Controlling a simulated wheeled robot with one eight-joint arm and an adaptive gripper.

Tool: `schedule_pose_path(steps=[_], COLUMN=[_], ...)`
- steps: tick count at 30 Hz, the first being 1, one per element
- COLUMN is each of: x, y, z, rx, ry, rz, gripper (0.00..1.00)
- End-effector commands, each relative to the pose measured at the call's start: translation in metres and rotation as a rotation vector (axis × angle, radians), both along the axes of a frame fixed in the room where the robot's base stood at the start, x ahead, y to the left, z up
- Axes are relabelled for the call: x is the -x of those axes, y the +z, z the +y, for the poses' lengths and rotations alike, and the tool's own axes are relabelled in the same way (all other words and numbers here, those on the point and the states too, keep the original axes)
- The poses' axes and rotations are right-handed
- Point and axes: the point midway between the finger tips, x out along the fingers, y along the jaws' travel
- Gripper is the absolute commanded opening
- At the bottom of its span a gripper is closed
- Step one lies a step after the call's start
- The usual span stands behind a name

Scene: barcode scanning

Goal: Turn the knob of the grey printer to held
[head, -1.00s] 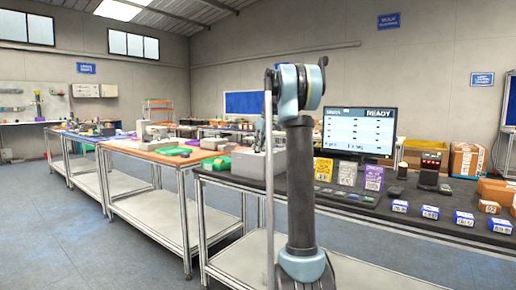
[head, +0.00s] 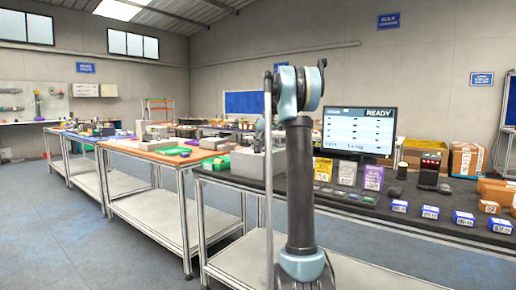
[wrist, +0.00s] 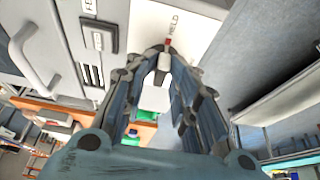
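The grey printer (wrist: 65,45) fills the upper left of the wrist view; its panel carries the word HELD on a pale label (wrist: 190,25). A small light grey knob (wrist: 165,62) sits below that word, with a red mark on the side towards it. My gripper (wrist: 163,58) has its two fingertips drawn together around the knob, one on each side; the exact contact is partly hidden by the fingers. In the head view a grey box that looks like the printer (head: 250,163) stands on the black table, partly hidden behind my arm.
A monitor (head: 358,131) reading READY stands on the black table (head: 330,200). Several small boxes and a dark device (head: 430,168) are to its right. An orange-topped table (head: 150,150) with green trays stands to the left. The floor in front is clear.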

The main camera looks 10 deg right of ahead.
Motion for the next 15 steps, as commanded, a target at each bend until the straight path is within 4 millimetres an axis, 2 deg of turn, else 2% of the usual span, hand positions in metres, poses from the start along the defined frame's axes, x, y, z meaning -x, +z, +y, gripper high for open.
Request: schedule_pose_path(steps=[15], x=[0.0012], y=[0.0046], z=[-0.0010], rx=[0.000], ry=[-0.001], rz=[-0.001], gripper=[0.30])
